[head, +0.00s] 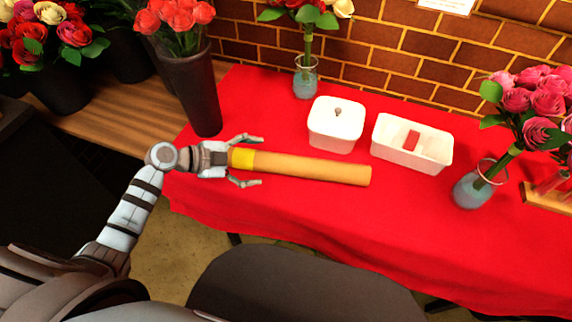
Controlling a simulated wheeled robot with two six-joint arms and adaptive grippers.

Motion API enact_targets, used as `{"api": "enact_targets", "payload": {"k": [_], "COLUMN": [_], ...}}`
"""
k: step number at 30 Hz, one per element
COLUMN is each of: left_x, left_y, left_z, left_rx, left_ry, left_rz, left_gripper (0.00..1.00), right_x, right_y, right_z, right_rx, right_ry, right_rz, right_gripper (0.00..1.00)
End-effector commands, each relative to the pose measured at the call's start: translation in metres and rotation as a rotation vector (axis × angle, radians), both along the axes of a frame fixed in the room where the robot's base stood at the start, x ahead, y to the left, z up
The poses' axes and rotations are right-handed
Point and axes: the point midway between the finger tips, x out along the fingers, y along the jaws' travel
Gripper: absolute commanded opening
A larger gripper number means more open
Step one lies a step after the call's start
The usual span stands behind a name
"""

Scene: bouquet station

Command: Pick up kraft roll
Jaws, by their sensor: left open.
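The kraft roll (310,168) is a long tan tube with a yellow band at its left end. It lies roughly left to right on the red-covered table, in front of the white containers. My left gripper (256,160) is open, with its two fingers on either side of the roll's yellow end and gaps showing between the fingers and the roll. Whether the palm touches the roll's end I cannot tell. My right gripper is not in view.
A lidded white box (336,124) and an open white tray (411,144) with a red item stand behind the roll. A dark vase (194,95) of red flowers stands behind my left gripper. Glass vases (305,78) hold flowers at the back and right. The front cloth (330,215) is clear.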

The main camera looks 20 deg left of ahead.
Motion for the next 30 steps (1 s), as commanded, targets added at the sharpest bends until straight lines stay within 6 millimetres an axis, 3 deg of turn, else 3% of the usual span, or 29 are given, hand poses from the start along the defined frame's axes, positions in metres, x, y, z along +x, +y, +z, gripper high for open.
{"api": "enact_targets", "payload": {"k": [12, 21, 30], "left_x": [0.037, 0.045, 0.045], "left_y": [-0.055, -0.064, -0.064], "left_z": [-0.039, -0.048, -0.048], "left_rx": [-0.003, 0.002, 0.001], "left_ry": [0.004, 0.003, 0.003], "left_rz": [0.001, 0.002, 0.002], "left_gripper": [0.77, 0.77, 0.31], "right_x": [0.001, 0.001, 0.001], "right_y": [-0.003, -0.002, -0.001], "right_z": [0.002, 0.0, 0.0], "right_rx": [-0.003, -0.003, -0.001], "right_ry": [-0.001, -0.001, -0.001], "right_rz": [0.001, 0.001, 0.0], "right_gripper": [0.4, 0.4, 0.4]}}
